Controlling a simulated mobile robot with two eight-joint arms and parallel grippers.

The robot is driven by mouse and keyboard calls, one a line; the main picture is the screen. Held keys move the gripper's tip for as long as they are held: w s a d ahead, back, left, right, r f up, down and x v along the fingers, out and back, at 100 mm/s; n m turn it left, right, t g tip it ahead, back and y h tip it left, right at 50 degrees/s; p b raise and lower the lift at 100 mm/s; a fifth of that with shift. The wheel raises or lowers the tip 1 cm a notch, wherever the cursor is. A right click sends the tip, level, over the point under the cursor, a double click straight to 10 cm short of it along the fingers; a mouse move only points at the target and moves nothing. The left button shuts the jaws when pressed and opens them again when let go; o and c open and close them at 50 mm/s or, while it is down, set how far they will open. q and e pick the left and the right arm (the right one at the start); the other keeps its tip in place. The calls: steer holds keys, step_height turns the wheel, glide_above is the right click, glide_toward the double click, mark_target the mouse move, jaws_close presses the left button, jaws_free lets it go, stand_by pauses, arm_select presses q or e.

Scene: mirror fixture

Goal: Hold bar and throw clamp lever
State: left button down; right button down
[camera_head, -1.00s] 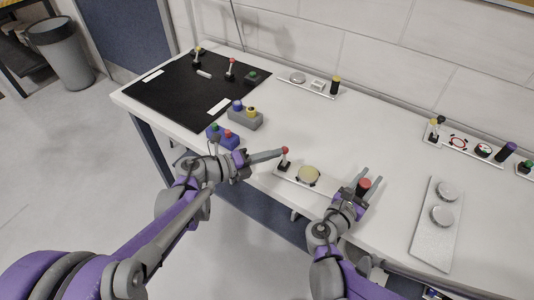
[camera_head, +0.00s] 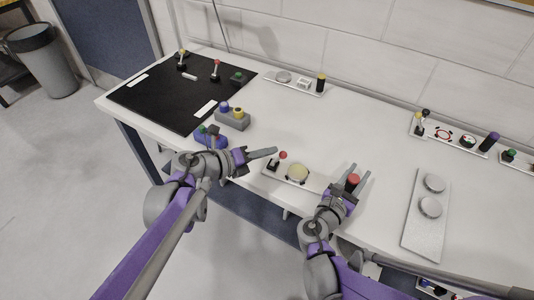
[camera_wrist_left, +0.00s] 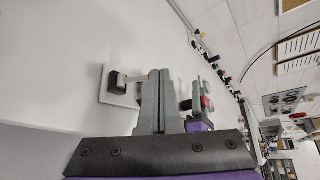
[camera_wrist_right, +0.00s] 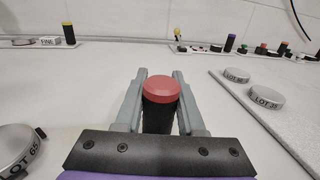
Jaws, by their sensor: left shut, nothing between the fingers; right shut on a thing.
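The clamp lever, with a red knob (camera_head: 283,155) and dark base (camera_head: 272,165), stands at the left end of a light plate in the head view and leans right. Its black base (camera_wrist_left: 116,80) shows in the left wrist view; its knob is hidden there behind the fingers. My left gripper (camera_head: 274,151) is shut and empty, its fingertips close beside the knob; contact is unclear. My right gripper (camera_wrist_right: 160,95) is shut on this bar (camera_wrist_right: 160,112).
A grey plate with two discs (camera_head: 410,235) is to the right. Purple and grey button boxes (camera_head: 232,120) stand left.

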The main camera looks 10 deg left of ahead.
stand_by(0.3)
arm_select(q)
steer(key=d+r+v, duration=0.1)
steer(key=v, duration=1.3)
steer(key=shift+r, duration=0.25)
steer(key=shift+s, duration=0.1)
arm_select(e)
steer(key=shift+c, duration=2.2)
jaws_free()
